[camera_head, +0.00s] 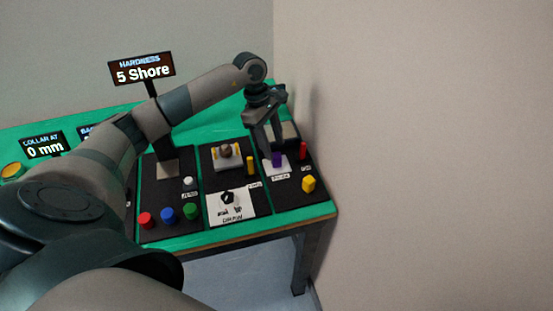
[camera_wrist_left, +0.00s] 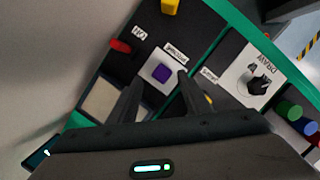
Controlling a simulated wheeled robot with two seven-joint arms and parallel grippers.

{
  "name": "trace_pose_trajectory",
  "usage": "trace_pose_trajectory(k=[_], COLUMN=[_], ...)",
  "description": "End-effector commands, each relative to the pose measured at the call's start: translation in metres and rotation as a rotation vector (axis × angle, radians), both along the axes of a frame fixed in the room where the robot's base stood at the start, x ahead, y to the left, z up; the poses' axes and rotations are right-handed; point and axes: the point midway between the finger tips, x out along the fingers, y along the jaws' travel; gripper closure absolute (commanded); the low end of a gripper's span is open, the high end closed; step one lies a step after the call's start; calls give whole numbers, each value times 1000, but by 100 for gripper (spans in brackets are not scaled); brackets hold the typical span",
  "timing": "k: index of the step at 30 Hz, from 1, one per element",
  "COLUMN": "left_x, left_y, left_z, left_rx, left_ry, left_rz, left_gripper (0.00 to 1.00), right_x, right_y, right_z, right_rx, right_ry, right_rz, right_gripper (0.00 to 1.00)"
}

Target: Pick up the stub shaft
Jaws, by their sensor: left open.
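A purple square-topped peg (camera_head: 277,159) stands upright on a white pad in the right part of the black panels. It may be the stub shaft, but its label is too small to read surely. My left gripper (camera_head: 272,146) is open, fingers pointing down, right at this peg. In the left wrist view the purple peg (camera_wrist_left: 161,73) shows between the two fingertips (camera_wrist_left: 160,79), with gaps on both sides. Nothing shows held. My right gripper is in neither view.
A red peg (camera_head: 303,150) and a yellow knob (camera_head: 308,184) are close right of the purple peg. A yellow post (camera_head: 250,166) stands left of it. The wall (camera_head: 420,150) rises just beyond the green table's right edge. Red, blue and green buttons lie at front left.

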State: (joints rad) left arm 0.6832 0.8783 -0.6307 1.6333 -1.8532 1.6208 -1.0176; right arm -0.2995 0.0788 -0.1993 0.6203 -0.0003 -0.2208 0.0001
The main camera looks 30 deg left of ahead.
Motion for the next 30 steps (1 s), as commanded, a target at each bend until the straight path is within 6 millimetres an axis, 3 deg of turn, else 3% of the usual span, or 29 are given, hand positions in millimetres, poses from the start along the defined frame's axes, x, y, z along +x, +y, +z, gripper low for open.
trace_pose_trajectory(k=[9, 15, 30], left_x=[-4, -3, -2], left_y=[-11, -15, -15], left_z=[-26, -45, -46], left_rx=[-3, -2, 0], left_ry=[4, 1, 0], left_rz=[0, 0, 0], left_gripper=[55, 55, 58], right_x=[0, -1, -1], right_y=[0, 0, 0], right_z=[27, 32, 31], right_rx=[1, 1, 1], right_ry=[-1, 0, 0], right_rz=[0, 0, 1], right_gripper=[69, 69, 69])
